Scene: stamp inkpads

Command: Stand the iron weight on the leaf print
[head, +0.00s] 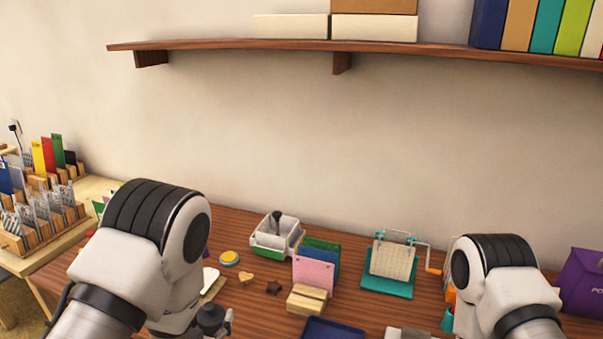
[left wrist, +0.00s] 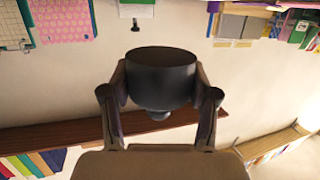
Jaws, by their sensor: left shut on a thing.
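The iron weight (left wrist: 160,78) is a dark grey cylinder with a small knob. In the left wrist view my left gripper (left wrist: 161,88) is shut on it, one finger on each side. In the head view the weight (head: 211,318) shows at the bottom, below my left wrist, with its knob up. I cannot tell what lies directly under it. I cannot make out the leaf print for certain; a pale card (head: 210,281) lies partly hidden behind my left arm. My right arm shows at the lower right, but its gripper is outside the frame.
Behind the weight are a yellow-and-blue round tin (head: 229,258), a heart-shaped piece (head: 246,278) and a white tray (head: 277,236). A wooden holder with cards (head: 307,299), a dark blue pad (head: 333,330) and a teal-based press (head: 388,284) stand to the right. A shelf (head: 400,55) hangs above.

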